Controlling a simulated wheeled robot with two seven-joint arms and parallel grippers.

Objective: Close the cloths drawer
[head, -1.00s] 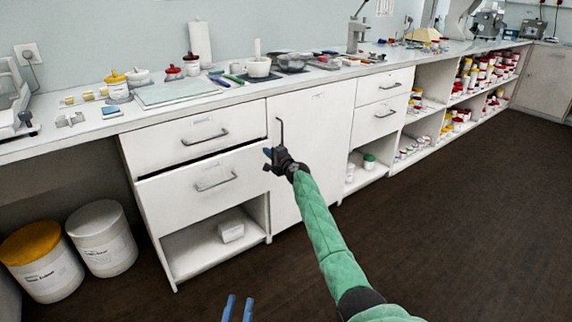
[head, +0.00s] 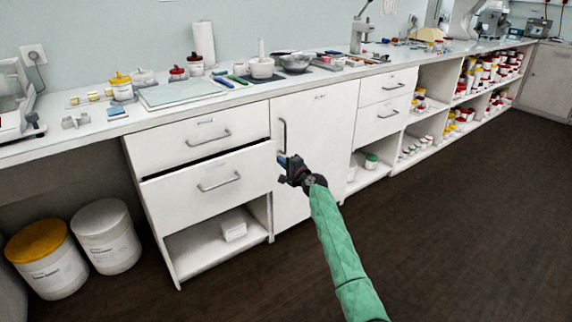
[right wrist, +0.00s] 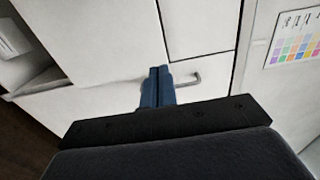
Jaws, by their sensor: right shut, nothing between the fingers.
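The left cabinet has an upper drawer (head: 190,146) and a lower drawer (head: 207,190), both white with bar handles. The lower drawer stands slightly out, with a dark gap along its top edge. I cannot read which is labelled cloths. My right gripper (head: 283,160) is shut and empty, in front of the cabinet near the lower drawer's right edge and the tall door's handle. In the right wrist view its blue fingers (right wrist: 157,88) are together, overlapping a white front with a bar handle (right wrist: 186,82) beside them; contact cannot be told. My left gripper is out of view.
A tall cupboard door (head: 318,150) stands right of the drawers, with more drawers and open shelves beyond. Two lidded tubs (head: 50,262) stand on the floor at left. The worktop holds jars, bowls and tools. The dark floor at right is clear.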

